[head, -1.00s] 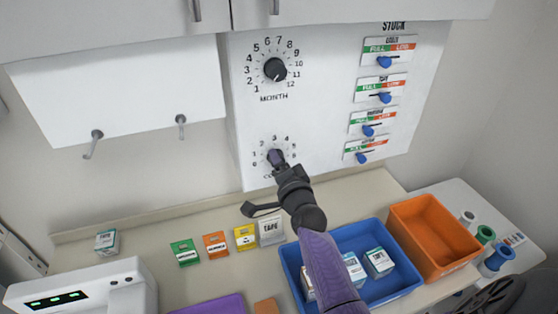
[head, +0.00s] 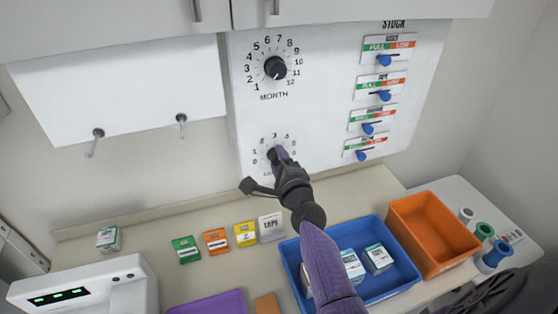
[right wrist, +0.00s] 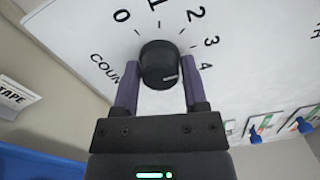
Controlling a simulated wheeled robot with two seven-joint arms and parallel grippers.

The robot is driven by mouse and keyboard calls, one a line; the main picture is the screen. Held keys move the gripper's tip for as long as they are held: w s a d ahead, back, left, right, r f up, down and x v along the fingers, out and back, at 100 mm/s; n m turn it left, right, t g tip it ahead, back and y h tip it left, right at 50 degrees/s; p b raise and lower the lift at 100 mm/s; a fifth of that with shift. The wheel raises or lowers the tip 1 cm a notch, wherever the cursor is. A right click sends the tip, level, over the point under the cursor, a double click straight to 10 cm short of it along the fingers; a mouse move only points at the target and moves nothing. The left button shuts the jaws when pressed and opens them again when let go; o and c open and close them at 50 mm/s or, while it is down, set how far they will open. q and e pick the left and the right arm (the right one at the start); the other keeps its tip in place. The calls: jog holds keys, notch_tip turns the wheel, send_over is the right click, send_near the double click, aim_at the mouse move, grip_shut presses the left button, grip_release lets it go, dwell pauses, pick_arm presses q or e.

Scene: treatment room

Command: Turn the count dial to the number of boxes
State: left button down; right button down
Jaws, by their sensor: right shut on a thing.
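The black count dial (head: 272,155) is low on the white wall panel, partly covered by my right gripper (head: 279,154). In the right wrist view, my right gripper (right wrist: 159,72) has its two purple fingers on either side of the dial knob (right wrist: 157,60), shut on it. The knob's white mark points right, roughly toward the 4; the exact number is hard to tell. White-and-teal boxes (head: 379,257) lie in the blue bin (head: 402,288). My right arm covers part of the bin, so some boxes may be hidden. My left gripper is out of view.
The month dial (head: 275,68) is above, and stock sliders (head: 384,96) are to the right. An orange bin (head: 432,232) stands beside the blue one. Small coloured packs (head: 215,241) and a tape box (head: 271,227) stand on the counter. Another box (head: 108,238) stands at left.

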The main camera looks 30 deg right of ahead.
dwell(0.5)
jog(key=shift+c, duration=0.6)
grip_release()
jog(key=v, duration=1)
jog(key=shift+d, duration=0.1)
